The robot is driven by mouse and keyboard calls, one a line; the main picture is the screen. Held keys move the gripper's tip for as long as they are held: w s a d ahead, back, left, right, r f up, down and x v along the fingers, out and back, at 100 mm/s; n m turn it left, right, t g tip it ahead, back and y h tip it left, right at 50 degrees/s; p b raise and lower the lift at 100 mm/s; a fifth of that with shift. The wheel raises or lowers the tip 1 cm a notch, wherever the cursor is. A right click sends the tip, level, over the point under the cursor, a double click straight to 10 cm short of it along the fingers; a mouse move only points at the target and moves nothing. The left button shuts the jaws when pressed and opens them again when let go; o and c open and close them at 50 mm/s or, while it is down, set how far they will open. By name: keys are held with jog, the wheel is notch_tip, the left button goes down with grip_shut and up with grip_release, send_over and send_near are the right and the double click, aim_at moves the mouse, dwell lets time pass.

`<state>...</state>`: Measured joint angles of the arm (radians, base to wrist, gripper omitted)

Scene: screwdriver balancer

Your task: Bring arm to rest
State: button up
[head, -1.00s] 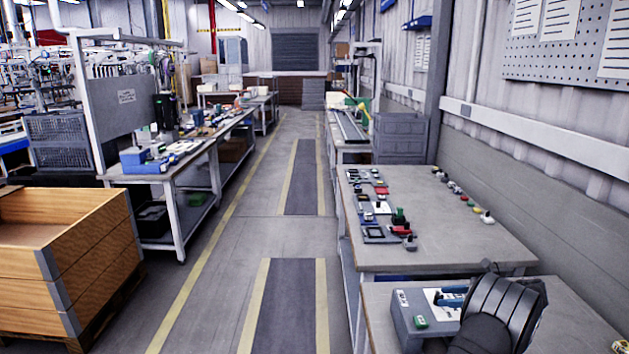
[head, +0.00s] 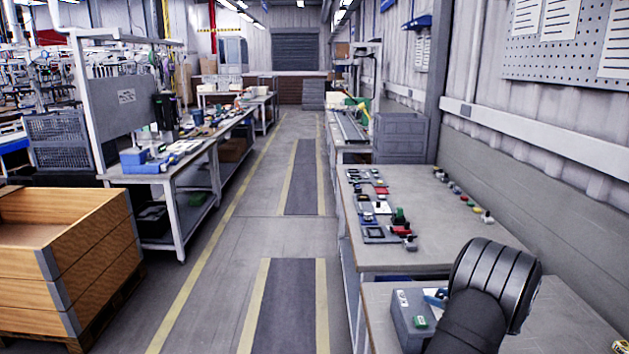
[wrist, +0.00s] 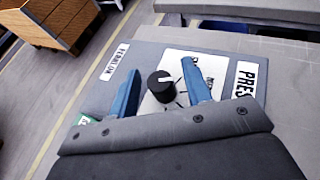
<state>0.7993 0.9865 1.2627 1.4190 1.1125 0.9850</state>
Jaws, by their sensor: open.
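In the wrist view my gripper (wrist: 161,90) has its two blue fingers spread apart, with nothing held between them. A black knob (wrist: 162,86) on a grey control box (wrist: 146,54) shows between the fingers. I cannot tell how high the fingers are above the box. In the head view my black arm link covers much of the box (head: 402,322), and only a small blue part of my gripper shows at its left edge.
The box stands on the near right workbench (head: 379,304). Behind it, another bench (head: 465,245) carries several small parts. A wooden crate (head: 95,265) stands at left. The aisle (head: 255,215) is clear.

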jog(key=shift+m+t+h, duration=0.5)
jog(key=shift+m+h, duration=0.6)
jog(key=shift+m, duration=0.1)
jog(key=shift+s+d+r+h, duration=0.1)
jog(key=shift+s+h, duration=0.2)
jog(key=shift+v, duration=1.85)
jog(key=shift+o, duration=0.4)
jog(key=o, duration=1.1)
jog(key=s+a+n+g, duration=0.1)
jog(key=s+a+r+n+g+y, duration=0.1)
jog(key=a+n, duration=0.1)
jog(key=a+n+g, duration=0.1)
jog(key=shift+s+a+r+n+y, duration=0.2)
jog(key=shift+s+r+n+y, duration=0.2)
jog(key=s+d+r+n+g+h, duration=0.1)
jog(key=s+r+n+g+h, duration=0.2)
jog(key=s+n+g, duration=0.35)
jog(key=s+d+r+n+g+h, duration=0.1)
jog(key=s+r+n+g+h, duration=0.2)
jog(key=s, duration=0.6)
jog(key=shift+n+y, duration=0.25)
jog(key=shift+y, duration=0.15)
jog(key=f, duration=0.9)
jog(key=shift+s+a+f, duration=0.15)
jog(key=shift+s+f, duration=0.05)
